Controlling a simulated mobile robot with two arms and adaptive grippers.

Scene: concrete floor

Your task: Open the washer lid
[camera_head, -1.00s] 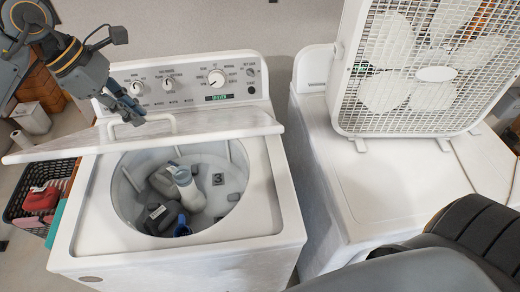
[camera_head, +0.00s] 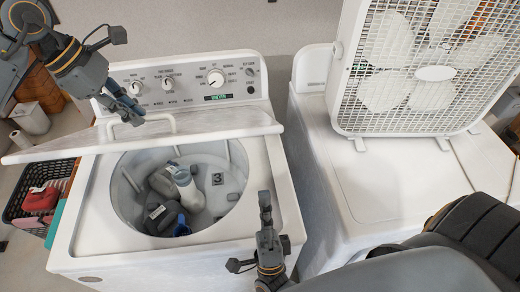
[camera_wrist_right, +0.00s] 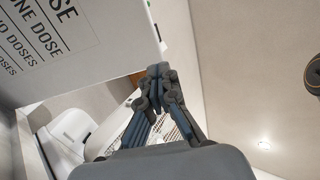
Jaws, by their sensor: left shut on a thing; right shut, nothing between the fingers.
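The white washer (camera_head: 180,258) stands at the left with its lid (camera_head: 75,146) raised and tilted above the tub. The tub opening (camera_head: 222,160) is exposed, and a pale bottle and several dark containers lie inside it. My left gripper (camera_head: 128,112) is shut on the lid, by the raised handle outline (camera_head: 165,119); the exact contact is partly hidden. My right gripper (camera_head: 265,202) is shut and empty, in front of the washer's front right corner in the picture. Its closed fingers also show in the right wrist view (camera_wrist_right: 157,76).
A second white appliance (camera_head: 370,195) stands close at the right with a box fan (camera_head: 435,72) on it. A black basket (camera_head: 25,212) with a red item is left of the washer. In the right wrist view, a white panel with printed dosing text (camera_wrist_right: 75,45) is close to the fingers.

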